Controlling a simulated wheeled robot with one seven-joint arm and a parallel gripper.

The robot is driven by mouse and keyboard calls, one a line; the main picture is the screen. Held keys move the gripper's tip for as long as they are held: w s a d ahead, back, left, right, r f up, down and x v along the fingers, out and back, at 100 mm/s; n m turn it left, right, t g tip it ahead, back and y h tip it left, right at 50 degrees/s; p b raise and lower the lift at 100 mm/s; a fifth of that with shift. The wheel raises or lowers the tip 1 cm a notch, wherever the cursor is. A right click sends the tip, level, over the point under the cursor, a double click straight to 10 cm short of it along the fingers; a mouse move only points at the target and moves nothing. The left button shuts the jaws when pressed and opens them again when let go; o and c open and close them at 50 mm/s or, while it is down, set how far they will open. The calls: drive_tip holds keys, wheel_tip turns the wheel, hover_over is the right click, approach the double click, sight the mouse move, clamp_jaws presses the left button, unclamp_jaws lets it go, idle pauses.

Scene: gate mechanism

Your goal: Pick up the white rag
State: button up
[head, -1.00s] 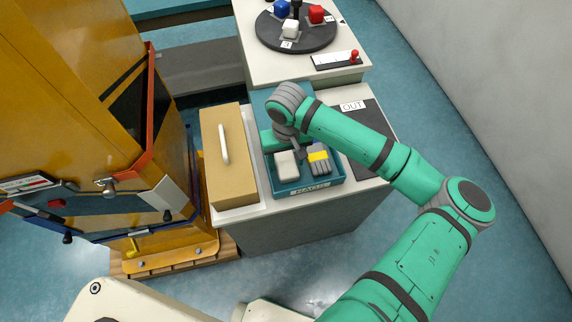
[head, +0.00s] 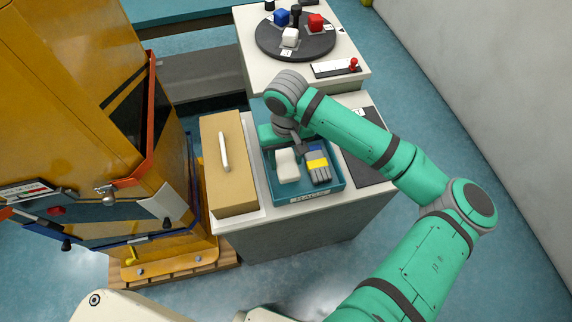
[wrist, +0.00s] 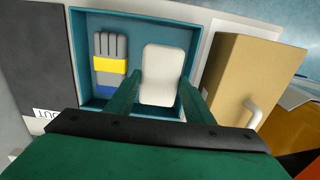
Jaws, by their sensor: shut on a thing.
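The white rag (head: 287,166) is a small pale block with rounded corners, at the left side of the teal tray (head: 335,187). In the wrist view the rag (wrist: 164,62) stands between the two green fingers of my gripper (wrist: 163,90), which is shut on its sides. The rag appears slightly above the tray floor. In the head view my gripper (head: 285,140) is at the rag's far side, and its fingertips are partly hidden.
A grey glove with a yellow band (head: 318,168) lies in the tray right of the rag. A tan box with a white handle (head: 228,165) stands left of the tray. A dark OUT mat (head: 362,170) lies to the right, bare where visible. The yellow gate machine (head: 75,90) is further left.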

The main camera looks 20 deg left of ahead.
sight(286, 162)
wheel_tip(286, 162, up, 13)
drive_tip(key=shift+f, duration=0.2)
drive_tip(key=shift+o, duration=0.5)
